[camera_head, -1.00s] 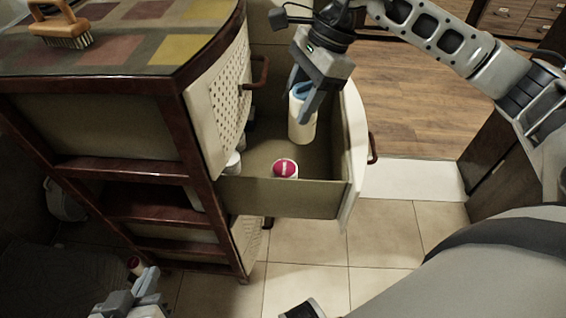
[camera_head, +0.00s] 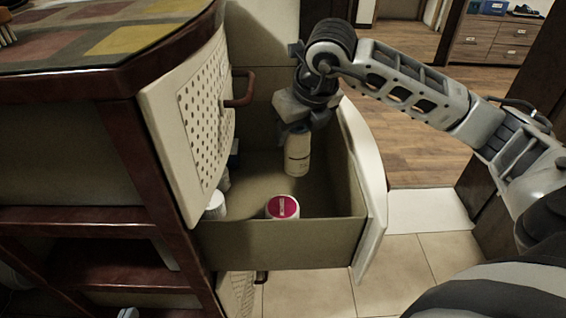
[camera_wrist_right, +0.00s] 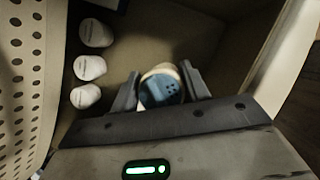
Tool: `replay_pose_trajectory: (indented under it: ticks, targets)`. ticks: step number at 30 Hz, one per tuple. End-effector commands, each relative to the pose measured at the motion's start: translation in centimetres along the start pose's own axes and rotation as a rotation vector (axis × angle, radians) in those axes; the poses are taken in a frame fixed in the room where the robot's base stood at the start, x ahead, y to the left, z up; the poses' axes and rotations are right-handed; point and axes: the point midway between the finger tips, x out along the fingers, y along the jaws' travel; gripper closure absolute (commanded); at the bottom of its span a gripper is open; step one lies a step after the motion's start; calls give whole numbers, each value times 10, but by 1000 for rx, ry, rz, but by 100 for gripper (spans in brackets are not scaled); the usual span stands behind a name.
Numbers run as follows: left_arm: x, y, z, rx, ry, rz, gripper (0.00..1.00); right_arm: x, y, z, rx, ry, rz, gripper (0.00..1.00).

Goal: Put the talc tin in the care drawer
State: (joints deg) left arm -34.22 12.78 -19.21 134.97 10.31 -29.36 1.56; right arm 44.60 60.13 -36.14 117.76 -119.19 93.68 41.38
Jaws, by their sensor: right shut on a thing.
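The talc tin (camera_head: 297,152), a pale cylinder, is held upright by my right gripper (camera_head: 293,125) inside the open drawer, toward the back. In the right wrist view its blue holed cap (camera_wrist_right: 160,88) sits between the two fingers of the right gripper (camera_wrist_right: 162,90), which is shut on it. I cannot tell whether the tin's base touches the drawer floor. The care drawer (camera_head: 280,244) is pulled out of the cabinet. Only a small tip of my left gripper (camera_head: 128,313) shows at the bottom edge.
A jar with a red-pink lid (camera_head: 283,207) stands near the drawer's near wall. Several white containers (camera_wrist_right: 88,68) stand along the cabinet side of the drawer. A perforated cabinet front (camera_head: 205,115) with a handle overhangs that side. The drawer floor between is clear.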

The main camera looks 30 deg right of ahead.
Motion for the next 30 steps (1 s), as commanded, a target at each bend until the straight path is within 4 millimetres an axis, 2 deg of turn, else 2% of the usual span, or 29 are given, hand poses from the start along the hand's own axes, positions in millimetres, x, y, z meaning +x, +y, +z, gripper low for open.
replay_pose_trajectory:
  ticks: [1,3,9,14,20,22,30]
  targets:
    - [0,1,2,1,17,6,100,17,0,-8,0,4,0,82]
    - [0,2,-1,-8,40,15,100,34,0,-15,0,4,0,82]
    - [1,6,-6,-45,73,37,100,63,0,-26,-1,0,0,82]
    - [1,7,-8,-50,78,40,100,66,0,-14,1,-5,2,82]
    - [2,8,-6,-70,85,51,100,78,1,15,1,-4,4,82]
    - [3,8,-5,-82,92,58,100,87,0,8,-1,0,1,82]
    - [2,10,-13,-93,111,65,100,87,0,8,-1,-2,1,82]
